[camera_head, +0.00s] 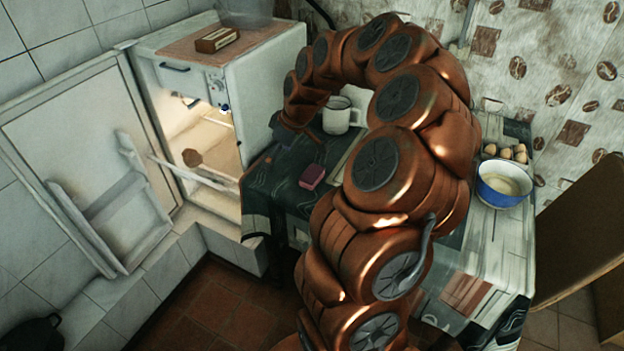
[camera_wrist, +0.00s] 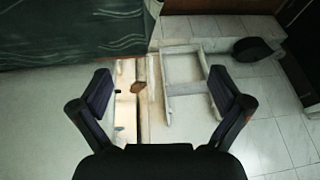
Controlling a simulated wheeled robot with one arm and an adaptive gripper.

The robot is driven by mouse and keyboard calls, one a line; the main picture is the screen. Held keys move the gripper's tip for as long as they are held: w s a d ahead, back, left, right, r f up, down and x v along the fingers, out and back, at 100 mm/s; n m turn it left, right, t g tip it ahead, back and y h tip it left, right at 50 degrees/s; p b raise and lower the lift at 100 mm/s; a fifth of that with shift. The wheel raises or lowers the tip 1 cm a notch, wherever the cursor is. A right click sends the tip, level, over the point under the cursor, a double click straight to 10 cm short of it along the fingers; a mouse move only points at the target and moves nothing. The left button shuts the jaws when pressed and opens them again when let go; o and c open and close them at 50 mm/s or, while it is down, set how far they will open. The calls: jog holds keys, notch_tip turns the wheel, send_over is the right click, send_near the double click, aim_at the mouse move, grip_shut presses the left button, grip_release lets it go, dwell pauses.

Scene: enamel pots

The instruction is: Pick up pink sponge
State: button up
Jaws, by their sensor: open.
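The pink sponge (camera_head: 311,177) lies on the dark patterned tablecloth (camera_head: 270,186), near the table's left side, in the head view. It stands clear of my arm, to the left of the big copper joints. My gripper (camera_wrist: 160,85) is open in the wrist view, with its two dark fingers wide apart and nothing between them. The sponge does not show in the wrist view. In the head view my arm arches over the table, and its end is near the fridge side, above and left of the sponge; the fingers are hard to make out there.
A white mug (camera_head: 337,115) stands behind the sponge. A blue pot (camera_head: 503,190) and several eggs (camera_head: 506,152) are at the table's right. The white fridge (camera_head: 262,95) stands left with its door (camera_head: 75,150) open. A small box (camera_head: 217,40) lies on top.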

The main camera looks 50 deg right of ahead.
jog(key=m+h, duration=0.1)
send_near(312, 173)
notch_tip(312, 173, down, 3)
jog(key=shift+w, duration=0.35)
jog(key=shift+p+x, duration=1.1)
jog(key=shift+x, duration=2.5)
jog(key=shift+w+a, duration=0.1)
jog(key=shift+a, duration=0.05)
jog(key=shift+c, duration=0.4)
jog(key=c, duration=0.6)
jog(key=shift+r, duration=0.1)
